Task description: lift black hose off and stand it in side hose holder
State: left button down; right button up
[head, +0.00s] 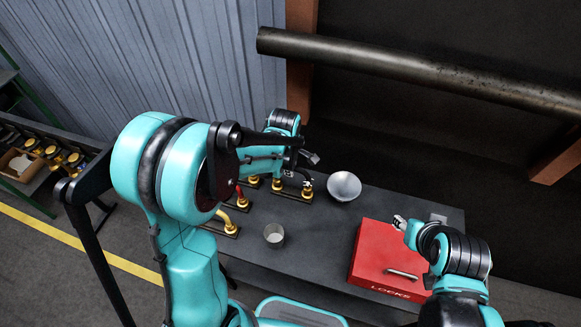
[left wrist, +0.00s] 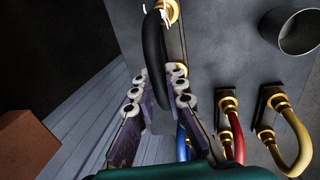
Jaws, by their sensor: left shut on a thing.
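The black hose (left wrist: 153,50) runs down the middle of the left wrist view, between the fingers of my left gripper (left wrist: 158,84). The gripper is shut on it. A brass fitting (left wrist: 170,12) is at the hose's upper end; I cannot tell whether the hose is still seated there. In the head view my left gripper (head: 302,157) is over the far part of the table, above brass sockets (head: 306,191). I cannot identify the side hose holder for certain.
A red hose (left wrist: 235,140), a yellow hose (left wrist: 298,140) and a blue hose (left wrist: 181,142) stand close by. A bowl (head: 344,186), a cup (head: 274,235) and a red box (head: 375,255) are on the dark table (head: 310,262). A side bench with several brass fittings (head: 52,151) is at left.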

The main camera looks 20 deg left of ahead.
pick_arm(q)
jog(key=shift+f+b, duration=0.6)
jog(key=shift+f, duration=0.15)
jog(key=c, duration=1.5)
grip_release()
jog(key=shift+r, duration=0.1)
